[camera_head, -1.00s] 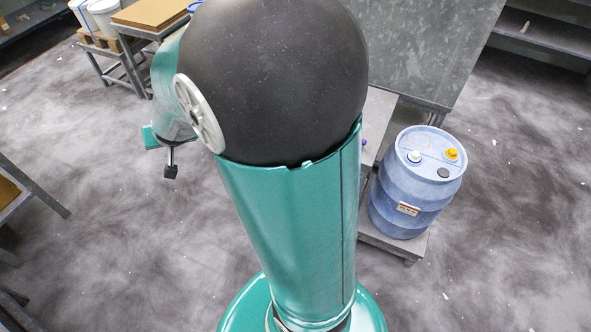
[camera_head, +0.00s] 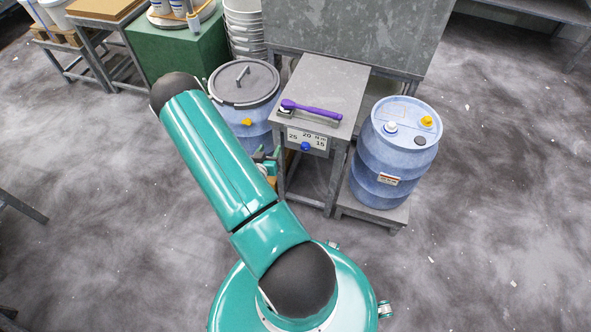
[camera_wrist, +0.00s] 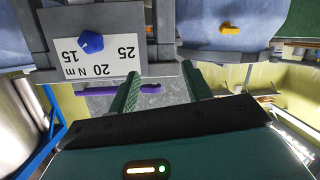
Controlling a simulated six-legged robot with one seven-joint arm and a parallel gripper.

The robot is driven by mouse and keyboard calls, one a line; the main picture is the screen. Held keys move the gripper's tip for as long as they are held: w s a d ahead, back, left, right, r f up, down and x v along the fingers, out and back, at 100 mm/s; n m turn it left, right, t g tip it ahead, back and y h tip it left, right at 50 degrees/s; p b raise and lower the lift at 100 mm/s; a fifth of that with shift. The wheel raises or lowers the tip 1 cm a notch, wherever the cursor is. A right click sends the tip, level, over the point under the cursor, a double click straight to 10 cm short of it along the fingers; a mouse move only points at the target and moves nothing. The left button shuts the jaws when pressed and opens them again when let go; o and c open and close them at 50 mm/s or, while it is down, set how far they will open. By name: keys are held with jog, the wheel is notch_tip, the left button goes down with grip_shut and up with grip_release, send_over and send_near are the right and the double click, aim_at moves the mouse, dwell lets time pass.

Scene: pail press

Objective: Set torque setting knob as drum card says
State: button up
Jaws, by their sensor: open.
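The torque setting knob (camera_head: 305,146) is small and blue, on a white scale plate (camera_head: 292,144) on the grey stand's front. The plate reads 25, 20 N m and 15. The knob also shows upside down in the wrist view (camera_wrist: 91,42); I cannot tell which mark it points at. A white and red card (camera_head: 388,178) is on the blue drum (camera_head: 365,160); its text is too small to read. My gripper (camera_wrist: 163,88) is open and empty. Its green fingers are beside the plate, apart from the knob. In the head view my gripper (camera_head: 268,158) is left of the stand, partly hidden.
A purple-handled wrench (camera_head: 312,110) lies on the grey stand (camera_head: 325,85). A lidded blue drum with a yellow tap (camera_head: 243,84) stands left of it. White pails (camera_head: 243,25) and a green cabinet (camera_head: 180,55) are behind. Floor is clear at the right.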

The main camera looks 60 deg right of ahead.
aim_at(304, 149)
jog(key=s+f+n+h, duration=0.1)
jog(key=s+f+h, duration=0.25)
jog(key=s, duration=0.75)
jog(key=shift+g+y, duration=0.25)
jog(key=shift+g, duration=0.05)
jog(key=d, duration=0.3)
jog(key=w+d, duration=0.1)
jog(key=d, duration=0.2)
jog(key=d+f, duration=0.1)
jog(key=d, duration=0.2)
jog(key=shift+w, duration=0.3)
jog(key=c, duration=0.6)
jog(key=shift+a+n, duration=0.1)
jog(key=shift+n, duration=0.3)
